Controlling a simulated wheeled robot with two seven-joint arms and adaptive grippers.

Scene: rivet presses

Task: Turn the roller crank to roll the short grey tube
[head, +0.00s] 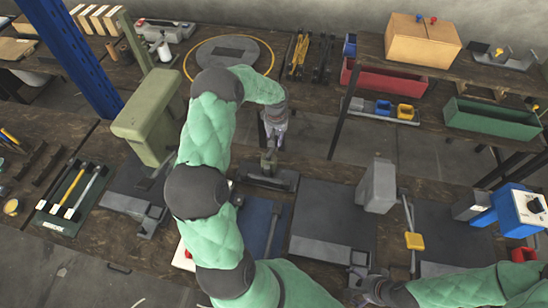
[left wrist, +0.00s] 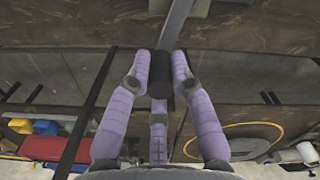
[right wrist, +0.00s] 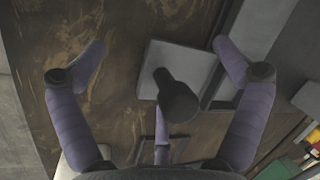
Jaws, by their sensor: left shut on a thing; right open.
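My left gripper (head: 275,138) is above the back edge of the near bench, over a small olive-and-grey device (head: 268,165) on a dark base. In the left wrist view its purple fingers (left wrist: 160,72) are shut around a black cylindrical handle (left wrist: 161,88). A grey bar (left wrist: 178,25) runs from the handle toward the top of that view, like a crank arm. I cannot make out the short grey tube in any view. My right gripper (head: 368,292) is low at the bottom of the head view. In the right wrist view it is open (right wrist: 162,60), its fingers spread around a black knob (right wrist: 178,98) without closing on it.
A green press (head: 150,115) stands left of my left arm. A grey press (head: 376,185) and a yellow-handled lever (head: 414,241) stand to the right. A blue-and-white box (head: 520,207) is at far right. Bins line the back bench, with a floor gap between the benches.

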